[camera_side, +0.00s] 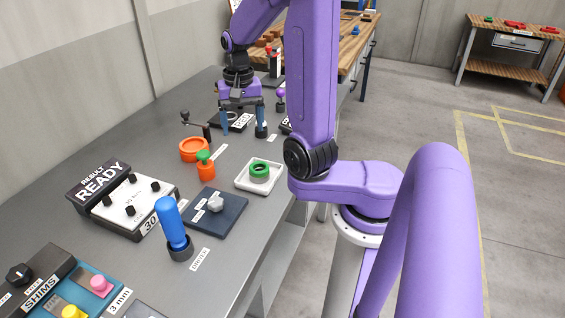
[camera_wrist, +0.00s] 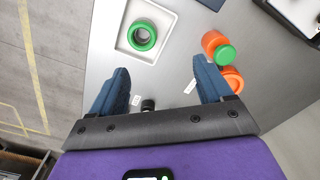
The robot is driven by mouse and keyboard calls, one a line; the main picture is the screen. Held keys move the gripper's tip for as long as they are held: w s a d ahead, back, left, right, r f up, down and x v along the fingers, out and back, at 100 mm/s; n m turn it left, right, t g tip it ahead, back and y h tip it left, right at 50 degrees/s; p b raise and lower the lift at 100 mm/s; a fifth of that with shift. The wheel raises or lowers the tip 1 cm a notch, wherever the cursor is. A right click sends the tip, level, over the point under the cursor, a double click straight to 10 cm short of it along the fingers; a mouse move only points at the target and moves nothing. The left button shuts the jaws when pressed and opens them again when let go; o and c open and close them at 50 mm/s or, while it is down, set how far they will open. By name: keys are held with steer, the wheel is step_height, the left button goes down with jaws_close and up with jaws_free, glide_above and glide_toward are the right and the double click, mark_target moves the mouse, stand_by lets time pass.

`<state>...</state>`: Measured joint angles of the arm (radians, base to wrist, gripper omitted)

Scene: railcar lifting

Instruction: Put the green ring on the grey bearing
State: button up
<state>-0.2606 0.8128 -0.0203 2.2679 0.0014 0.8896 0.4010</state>
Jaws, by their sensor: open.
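The green ring (camera_side: 260,167) lies in a shallow white tray (camera_side: 243,183) near the bench's front edge. It also shows in the wrist view (camera_wrist: 133,37), up and left of the middle. A small grey round piece (camera_side: 215,204), which looks like the bearing, sits on a dark blue plate (camera_side: 230,217) left of the tray. Only an edge of a dark plate (camera_wrist: 213,4) shows at the top of the wrist view, with no bearing visible. My gripper (camera_side: 242,129) is open and empty, farther along the bench than the ring, fingers pointing down. Its fingers also show in the wrist view (camera_wrist: 161,80).
A blue-handled tool (camera_side: 172,222) stands upright left of the plate. A control box (camera_side: 118,205) is farther left. Bare bench lies around the tray.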

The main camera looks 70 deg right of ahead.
steer(key=a+n, duration=1.1)
steer(key=s+a+n, duration=0.2)
steer(key=s+n, duration=0.4)
steer(key=s, duration=0.3)
steer(key=s+a+n, duration=0.1)
steer(key=s+n, duration=0.5)
steer(key=s, duration=0.2)
steer(key=shift+s+a+r+n, duration=0.3)
steer(key=shift+s+a, duration=0.05)
steer(key=shift+a, duration=0.05)
stand_by(0.3)
